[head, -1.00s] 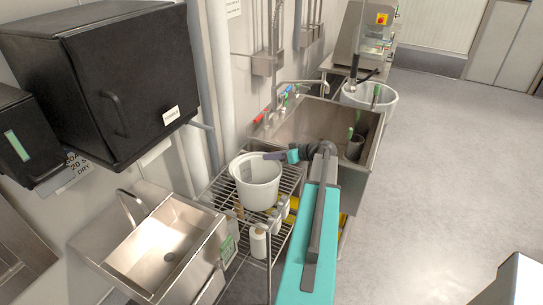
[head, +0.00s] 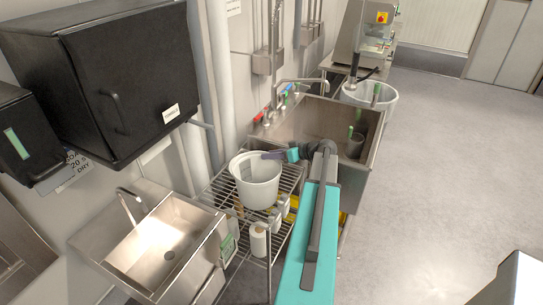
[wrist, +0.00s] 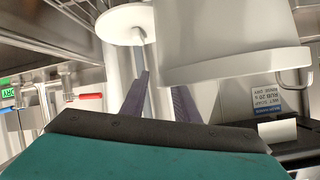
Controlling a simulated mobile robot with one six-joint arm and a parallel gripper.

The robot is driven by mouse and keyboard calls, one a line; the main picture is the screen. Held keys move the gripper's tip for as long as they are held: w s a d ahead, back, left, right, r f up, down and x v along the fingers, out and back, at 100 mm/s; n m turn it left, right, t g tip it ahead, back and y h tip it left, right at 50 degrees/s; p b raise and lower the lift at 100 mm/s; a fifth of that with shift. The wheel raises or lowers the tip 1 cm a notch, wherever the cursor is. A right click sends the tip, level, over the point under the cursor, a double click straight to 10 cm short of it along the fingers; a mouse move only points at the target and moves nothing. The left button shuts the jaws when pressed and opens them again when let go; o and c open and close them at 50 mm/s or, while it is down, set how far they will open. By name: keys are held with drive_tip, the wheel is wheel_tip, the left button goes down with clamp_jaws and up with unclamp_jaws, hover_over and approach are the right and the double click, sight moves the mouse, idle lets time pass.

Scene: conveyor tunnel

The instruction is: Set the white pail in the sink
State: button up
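The white pail (head: 258,190) stands upright on the top of a wire rack. In the wrist view its pale body and rim (wrist: 235,65) fill the upper right, upside down. My gripper (head: 268,155) is at the pail's rim, on the right side. In the wrist view my gripper (wrist: 160,90) has two dark fingers spread apart. The left finger is outside the pail; the right finger's tip is hidden behind the rim. A deep steel sink (head: 305,112) lies beyond the rack, and a smaller hand sink (head: 150,250) is at the near left.
The wire rack (head: 222,188) holds white rolls (head: 259,240) on its lower shelf. A faucet (head: 300,80) reaches over the deep sink, which holds a grey container (head: 356,147). A black cabinet (head: 110,80) juts out at the upper left.

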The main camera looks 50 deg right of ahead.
drive_tip(key=b+v, duration=0.3)
drive_tip(key=v, duration=0.9)
drive_tip(key=shift+b, duration=0.3)
drive_tip(key=shift+d+r, duration=0.1)
drive_tip(key=shift+c, duration=0.4)
